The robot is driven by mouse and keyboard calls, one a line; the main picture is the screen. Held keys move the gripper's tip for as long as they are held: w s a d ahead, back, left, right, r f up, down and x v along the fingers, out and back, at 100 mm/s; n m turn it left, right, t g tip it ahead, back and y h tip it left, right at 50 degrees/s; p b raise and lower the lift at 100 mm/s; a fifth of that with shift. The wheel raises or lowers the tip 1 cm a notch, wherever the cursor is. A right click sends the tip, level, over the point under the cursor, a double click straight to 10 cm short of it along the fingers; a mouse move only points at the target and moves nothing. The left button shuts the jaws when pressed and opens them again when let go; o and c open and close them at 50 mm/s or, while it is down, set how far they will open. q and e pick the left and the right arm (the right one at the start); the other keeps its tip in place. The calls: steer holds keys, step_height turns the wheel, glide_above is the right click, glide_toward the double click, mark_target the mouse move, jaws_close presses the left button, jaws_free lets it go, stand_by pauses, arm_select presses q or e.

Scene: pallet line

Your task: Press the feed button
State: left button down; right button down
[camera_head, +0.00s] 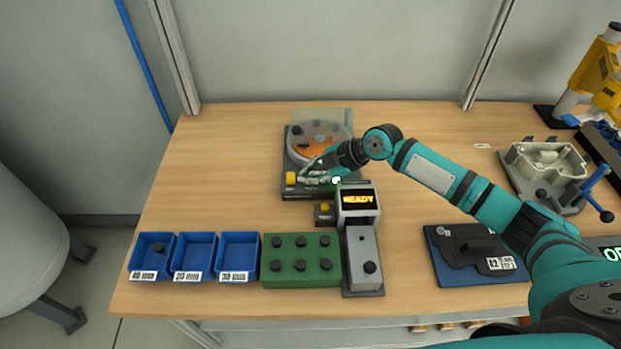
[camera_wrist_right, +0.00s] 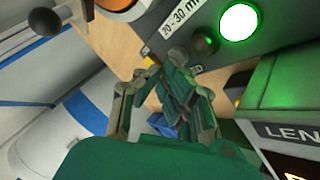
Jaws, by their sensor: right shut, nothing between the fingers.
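The feeder (camera_head: 289,160) is a dark unit with a clear round bowl (camera_head: 322,148) at the back middle of the table. A yellow button (camera_head: 291,178), which looks like the feed button, sits at the front left of its panel. My right gripper (camera_head: 306,178) is shut and empty, low over the panel, just right of that button. I cannot tell whether it touches. In the right wrist view, the fingers (camera_wrist_right: 165,90) hide part of the panel and its lettering. A lit green lamp (camera_wrist_right: 239,22) and a dark knob (camera_wrist_right: 206,41) show there. My left gripper is out of view.
A gauge with a READY display (camera_head: 358,199) stands close in front, beside a small box with another yellow button (camera_head: 325,207). Blue bins (camera_head: 195,257) and a green block with black knobs (camera_head: 301,260) line the front.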

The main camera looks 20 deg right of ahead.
stand_by(0.4)
steer(key=shift+r+p, duration=0.5)
steer(key=shift+r, duration=0.3)
steer(key=shift+r+p, duration=1.6)
steer(key=shift+r, duration=0.9)
